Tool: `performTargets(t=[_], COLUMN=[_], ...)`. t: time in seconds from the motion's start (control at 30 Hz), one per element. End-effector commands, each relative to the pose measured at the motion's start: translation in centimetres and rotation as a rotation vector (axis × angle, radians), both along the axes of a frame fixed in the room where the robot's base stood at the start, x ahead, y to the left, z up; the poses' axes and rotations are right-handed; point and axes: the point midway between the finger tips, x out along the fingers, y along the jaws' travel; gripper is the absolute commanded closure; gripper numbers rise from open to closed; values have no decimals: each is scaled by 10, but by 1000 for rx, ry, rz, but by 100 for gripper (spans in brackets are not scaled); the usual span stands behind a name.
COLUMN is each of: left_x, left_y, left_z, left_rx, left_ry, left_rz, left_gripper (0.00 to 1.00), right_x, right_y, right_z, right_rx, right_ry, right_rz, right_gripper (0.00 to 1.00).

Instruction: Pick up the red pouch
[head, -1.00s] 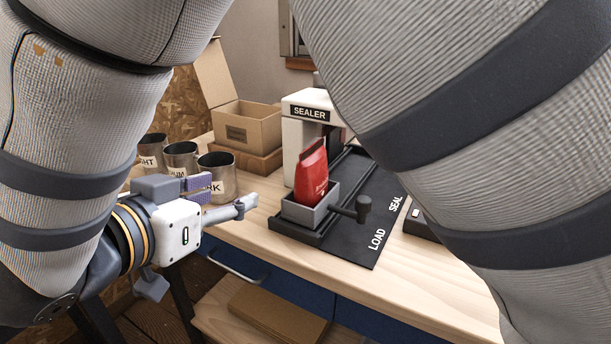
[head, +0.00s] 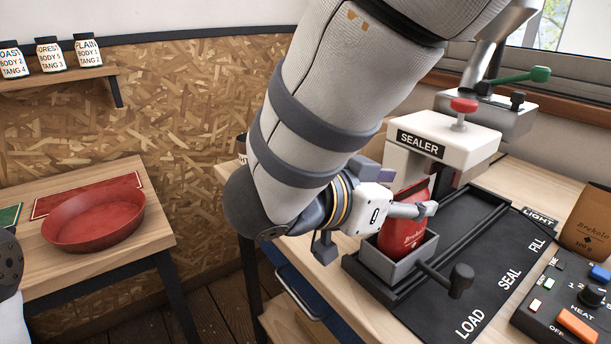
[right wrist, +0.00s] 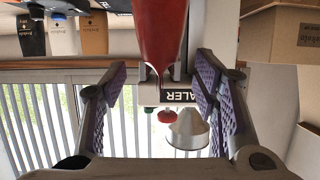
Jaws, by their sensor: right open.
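The red pouch (head: 402,232) stands upright in a small grey open-topped holder (head: 412,262) on the black sealer rail, in front of the white sealer. My right gripper (head: 422,206) is at the pouch's upper part. In the head view one finger crosses in front of the pouch, and the other is mostly hidden. In the right wrist view the gripper (right wrist: 160,100) is open, with purple pads far apart. The pouch (right wrist: 160,35) shows between them at the top, with gaps on both sides. My left gripper is not in view.
The sealer (head: 440,140) stands right behind the pouch. A dark lever knob (head: 461,280) sticks out by the holder. A control box (head: 560,305) and a brown pouch (head: 588,222) are to the right. A red bowl (head: 93,217) sits on a side table at the left.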

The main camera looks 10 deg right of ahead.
Motion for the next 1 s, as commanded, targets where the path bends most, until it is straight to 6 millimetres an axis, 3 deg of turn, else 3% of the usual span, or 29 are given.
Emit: performTargets(t=[0.13,0.37,0.63,1.0], left_x=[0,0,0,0], left_y=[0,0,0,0], left_z=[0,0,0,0], left_rx=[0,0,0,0], left_ry=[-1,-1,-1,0], left_rz=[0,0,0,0], left_gripper=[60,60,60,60], right_x=[8,9,9,10], right_y=[-20,-23,-23,-23], right_z=[-8,-9,-9,-8], right_rx=[0,0,0,1], right_ry=[0,0,0,0], right_rz=[0,1,1,1], right_gripper=[45,45,100,100])
